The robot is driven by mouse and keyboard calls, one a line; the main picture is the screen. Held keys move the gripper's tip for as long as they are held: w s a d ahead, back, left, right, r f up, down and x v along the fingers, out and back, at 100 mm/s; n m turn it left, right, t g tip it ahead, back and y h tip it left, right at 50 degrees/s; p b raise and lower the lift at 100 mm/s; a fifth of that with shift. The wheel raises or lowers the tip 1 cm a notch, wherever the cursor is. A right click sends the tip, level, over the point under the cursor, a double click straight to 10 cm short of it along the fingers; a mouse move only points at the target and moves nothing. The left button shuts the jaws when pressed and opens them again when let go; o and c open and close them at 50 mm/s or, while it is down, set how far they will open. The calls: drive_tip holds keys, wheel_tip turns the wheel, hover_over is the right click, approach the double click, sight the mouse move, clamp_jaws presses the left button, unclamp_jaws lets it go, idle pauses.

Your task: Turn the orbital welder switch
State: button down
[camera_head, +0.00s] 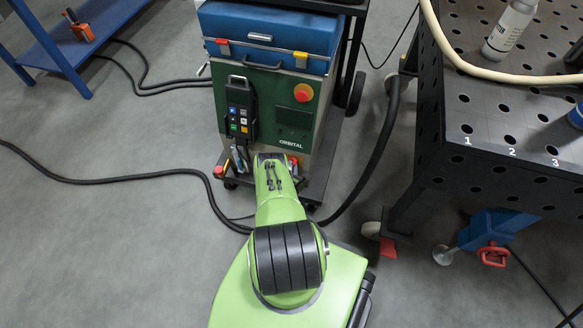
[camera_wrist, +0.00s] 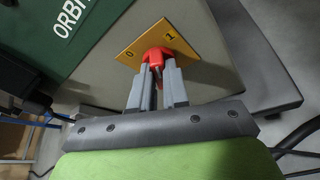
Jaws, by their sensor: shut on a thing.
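The orbital welder (camera_head: 268,100) is a green and blue cabinet on a cart, marked ORBITAL, in the upper middle of the head view. Its switch is a red knob (camera_wrist: 158,57) on a yellow plate (camera_wrist: 140,42) marked 0 and 1, in the wrist view. My gripper (camera_wrist: 158,74) is shut on the red switch, with its two grey fingers on either side of it. The fingertips hide part of the knob, so I cannot tell exactly where it points. In the head view my green arm covers the switch area.
A black perforated table (camera_head: 480,120) stands at the right, with a white bottle (camera_head: 510,28) and a pale hose on it. A black pendant (camera_head: 240,108) hangs on the welder's front. Black cables (camera_head: 120,180) lie on the floor. A blue bench (camera_head: 75,40) stands at upper left.

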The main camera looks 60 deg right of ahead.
drive_tip(key=shift+s+f+m+t+h, duration=0.15)
drive_tip(key=shift+m+t+h, duration=0.15)
drive_tip(key=shift+m+t, duration=1)
drive_tip(key=shift+m+g, duration=0.3)
drive_tip(key=c, duration=1.1)
unclamp_jaws()
